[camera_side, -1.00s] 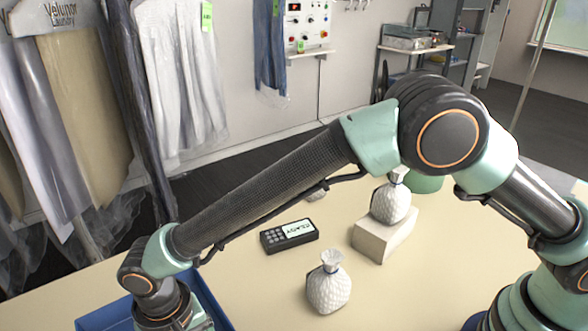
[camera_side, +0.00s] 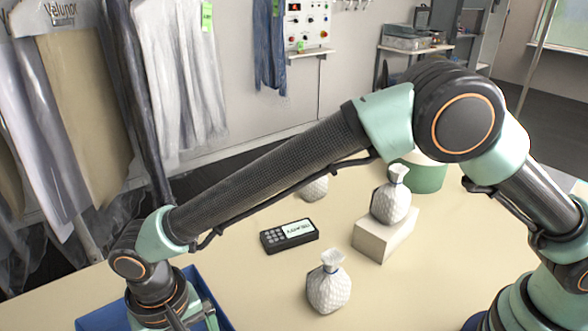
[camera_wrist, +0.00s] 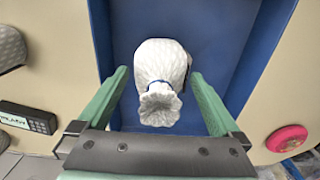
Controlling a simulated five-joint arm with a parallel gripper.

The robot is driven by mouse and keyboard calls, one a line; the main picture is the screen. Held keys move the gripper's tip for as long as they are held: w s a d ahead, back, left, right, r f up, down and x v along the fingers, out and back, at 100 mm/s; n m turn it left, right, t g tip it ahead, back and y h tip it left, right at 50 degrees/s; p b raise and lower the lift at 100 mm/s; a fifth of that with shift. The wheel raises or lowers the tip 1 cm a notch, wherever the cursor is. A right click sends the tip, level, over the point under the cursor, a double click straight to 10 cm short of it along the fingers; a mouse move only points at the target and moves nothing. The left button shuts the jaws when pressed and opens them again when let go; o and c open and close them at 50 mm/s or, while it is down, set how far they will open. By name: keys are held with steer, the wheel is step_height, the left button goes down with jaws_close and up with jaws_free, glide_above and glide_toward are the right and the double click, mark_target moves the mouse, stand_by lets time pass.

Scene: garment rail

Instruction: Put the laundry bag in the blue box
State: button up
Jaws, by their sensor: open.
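A white textured laundry bag (camera_wrist: 160,68) with a gathered neck is inside the blue box (camera_wrist: 235,45) in the wrist view. My gripper (camera_wrist: 160,76) is open, with one green finger on each side of the bag and a gap visible on both sides. In the side view the blue box (camera_side: 208,296) is at the bottom left. My arm's end hangs over it and hides its inside and the bag. More white bags are outside the box: one on the table (camera_side: 328,286), one on a pale block (camera_side: 391,202), and one partly behind my arm (camera_side: 315,189).
A black keypad device with a display (camera_side: 289,236) lies mid-table, near the box. A green container (camera_side: 428,176) stands behind the block (camera_side: 378,239). A pink round object (camera_wrist: 287,138) is right of the box in the wrist view. Garments hang at the back left.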

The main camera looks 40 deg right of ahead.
step_height(320, 180, up, 9)
steer(key=shift+f, duration=0.1)
steer(key=shift+w+d+r, duration=0.1)
steer(key=shift+r, duration=0.15)
steer(key=w+d+r+t, duration=0.1)
steer(key=w+d+r, duration=0.15)
steer(key=d, duration=0.35)
steer(key=w+d+r+y, duration=0.1)
steer(key=d+r, duration=0.3)
steer(key=d, duration=0.3)
steer(key=w+d+r+t, duration=0.1)
steer(key=w+d+r, duration=0.15)
steer(key=d, duration=0.35)
steer(key=s+d+t, duration=0.1)
steer(key=s+d, duration=0.3)
steer(key=d, duration=0.6)
steer(key=s+d+t+h, duration=0.1)
steer(key=s+d, duration=0.3)
steer(key=d, duration=0.7)
steer(key=shift+s+d+r+t, duration=0.2)
steer(key=shift+d+r+t, duration=0.1)
steer(key=shift+t, duration=0.5)
